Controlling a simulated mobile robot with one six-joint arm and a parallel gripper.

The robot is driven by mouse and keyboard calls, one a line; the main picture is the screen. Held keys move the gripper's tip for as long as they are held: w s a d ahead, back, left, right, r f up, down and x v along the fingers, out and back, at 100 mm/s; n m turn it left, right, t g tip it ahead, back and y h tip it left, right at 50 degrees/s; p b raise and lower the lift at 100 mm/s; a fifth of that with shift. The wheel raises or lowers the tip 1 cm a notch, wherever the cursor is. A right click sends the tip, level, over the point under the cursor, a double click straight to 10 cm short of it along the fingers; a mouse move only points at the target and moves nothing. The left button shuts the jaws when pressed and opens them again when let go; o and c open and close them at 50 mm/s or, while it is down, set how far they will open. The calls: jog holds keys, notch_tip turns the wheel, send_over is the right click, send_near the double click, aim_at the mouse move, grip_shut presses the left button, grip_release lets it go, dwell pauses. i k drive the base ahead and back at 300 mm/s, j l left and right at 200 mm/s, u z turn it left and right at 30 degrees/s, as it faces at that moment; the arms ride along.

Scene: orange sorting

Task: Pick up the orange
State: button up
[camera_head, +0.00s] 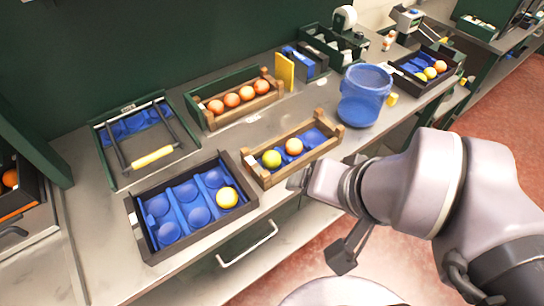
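A blue bucket (365,92) stands right of the small crate. A green tray (118,181) with a yellow-handled tool lies at left. Another fruit tray (412,86) is far right.

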aim_at(271, 159)
jog(key=u, duration=1.35)
jog(key=z, duration=1)
jog(key=i+l+u, duration=0.4)
jog(key=l, duration=0.25)
jog(key=l+u, duration=0.15)
jog(key=l, duration=0.15)
jog(key=i+l+u, duration=0.2)
jog(key=l, duration=0.2)
jog(key=k+j, duration=0.05)
jog(key=k, duration=0.05)
